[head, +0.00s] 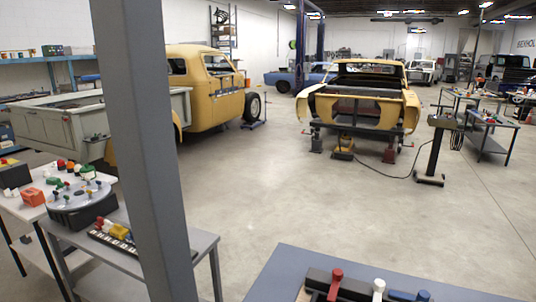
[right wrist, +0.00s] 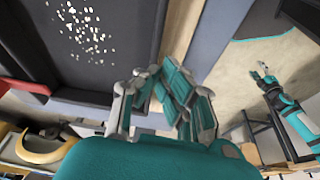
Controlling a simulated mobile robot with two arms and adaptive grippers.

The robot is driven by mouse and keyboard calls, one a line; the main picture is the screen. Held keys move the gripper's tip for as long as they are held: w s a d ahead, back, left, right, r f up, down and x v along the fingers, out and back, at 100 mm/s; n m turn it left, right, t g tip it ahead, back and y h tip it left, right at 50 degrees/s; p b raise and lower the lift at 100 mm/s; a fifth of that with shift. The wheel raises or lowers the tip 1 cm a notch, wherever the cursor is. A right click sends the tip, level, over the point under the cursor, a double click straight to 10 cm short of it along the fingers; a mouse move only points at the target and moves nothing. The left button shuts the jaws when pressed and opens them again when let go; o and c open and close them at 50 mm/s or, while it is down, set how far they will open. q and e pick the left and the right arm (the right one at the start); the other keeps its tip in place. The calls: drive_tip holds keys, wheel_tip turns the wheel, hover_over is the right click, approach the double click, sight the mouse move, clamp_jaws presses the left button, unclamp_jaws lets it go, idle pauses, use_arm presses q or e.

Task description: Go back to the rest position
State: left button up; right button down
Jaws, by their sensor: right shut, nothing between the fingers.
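My right gripper (right wrist: 160,76) shows in the right wrist view, with grey links and teal finger pads drawn together. It is shut with nothing between its fingers. At the right of that view a teal and black arm, apparently my left one, ends in a small gripper (right wrist: 265,72); it is too small to tell whether its fingers are open. Neither gripper shows in the head view.
A grey post (head: 150,140) stands close at left. A table (head: 300,262) with red, white and blue-handled items is at the bottom. Left benches hold a round fixture (head: 80,198). Yellow car shells (head: 358,100) stand beyond. The middle floor (head: 270,190) is clear.

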drive_tip(key=shift+m, duration=0.7)
drive_tip(key=s+a+f, duration=0.2)
drive_tip(key=s, duration=0.1)
drive_tip(key=s+a+f, duration=0.1)
drive_tip(key=s+a, duration=0.1)
drive_tip(key=shift+s, duration=0.2)
drive_tip(key=s+d+m+t+h, duration=0.2)
drive_tip(key=s+d+m+h, duration=0.15)
drive_tip(key=s+m, duration=0.85)
drive_tip(key=s+f+n+g+b, duration=0.1)
drive_tip(key=s+f+n, duration=0.15)
drive_tip(key=f, duration=1.25)
drive_tip(key=s+f+n+g+b, duration=0.1)
drive_tip(key=s+f, duration=0.2)
drive_tip(key=f, duration=1.1)
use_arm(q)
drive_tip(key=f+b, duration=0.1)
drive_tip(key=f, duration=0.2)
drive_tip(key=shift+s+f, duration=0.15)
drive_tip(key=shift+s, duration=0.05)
use_arm(e)
drive_tip(key=s+d+f, duration=0.3)
drive_tip(key=s+f, duration=1.2)
drive_tip(key=f, duration=0.1)
drive_tip(key=shift+s+d+g, duration=0.15)
drive_tip(key=shift+s+g, duration=0.2)
drive_tip(key=shift+g, duration=0.05)
